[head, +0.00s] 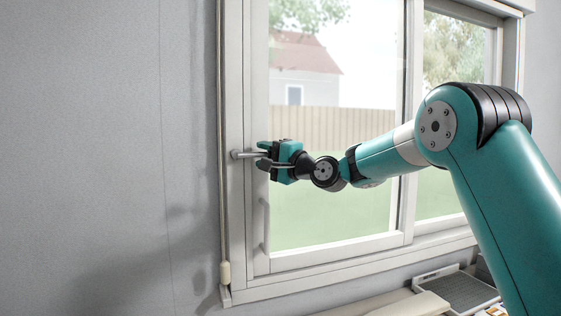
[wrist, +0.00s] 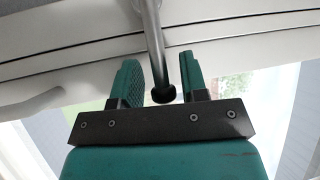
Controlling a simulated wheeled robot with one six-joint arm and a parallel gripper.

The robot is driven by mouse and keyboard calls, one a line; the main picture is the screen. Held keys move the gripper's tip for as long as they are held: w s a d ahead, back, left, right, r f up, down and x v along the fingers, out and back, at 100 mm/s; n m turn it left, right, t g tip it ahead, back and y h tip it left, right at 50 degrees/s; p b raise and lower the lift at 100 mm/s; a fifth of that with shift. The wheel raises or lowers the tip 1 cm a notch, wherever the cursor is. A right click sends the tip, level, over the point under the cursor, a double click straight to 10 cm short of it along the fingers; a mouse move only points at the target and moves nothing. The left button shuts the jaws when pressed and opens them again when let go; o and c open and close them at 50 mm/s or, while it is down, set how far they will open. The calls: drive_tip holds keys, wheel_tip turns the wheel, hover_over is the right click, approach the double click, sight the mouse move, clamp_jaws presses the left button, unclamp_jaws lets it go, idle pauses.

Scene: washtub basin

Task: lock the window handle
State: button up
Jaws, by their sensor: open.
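The window handle (head: 243,154) is a grey metal lever on the left upright of the white window frame. It sticks out roughly horizontally to the right. My gripper (head: 264,153) is at the lever's free end, in front of the glass. In the wrist view the lever (wrist: 154,45) runs down between the two green fingers of my open gripper (wrist: 160,80). Its dark tip (wrist: 163,95) lies near the gripper's base. The lever sits closer to the right finger, with a clear gap to the left finger. The far ends of the fingers are partly hidden in the head view.
A white pull bar (head: 264,225) is on the frame below the lever. A blind cord with a pale weight (head: 225,272) hangs left of the frame. A grey tray (head: 465,290) lies at the lower right. The wall (head: 100,120) on the left is bare.

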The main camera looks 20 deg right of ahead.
drive_tip(key=b+v, duration=0.8)
drive_tip(key=v, duration=0.9)
drive_tip(key=shift+d, duration=0.1)
drive_tip(key=s+a+f+n+g+h, duration=0.2)
drive_tip(key=s+a+f+n+g, duration=0.8)
drive_tip(key=s+a+f, duration=0.45)
drive_tip(key=s+f+n+g+h, duration=0.2)
drive_tip(key=s+f, duration=0.3)
drive_tip(key=s, duration=0.3)
drive_tip(key=s+f+n+g+h, duration=0.3)
drive_tip(key=s+f+n+g, duration=0.1)
drive_tip(key=s, duration=0.4)
drive_tip(key=shift+s+f+n+g, duration=0.3)
drive_tip(key=shift+f+n, duration=0.3)
drive_tip(key=shift+f, duration=0.35)
drive_tip(key=shift+a, duration=0.1)
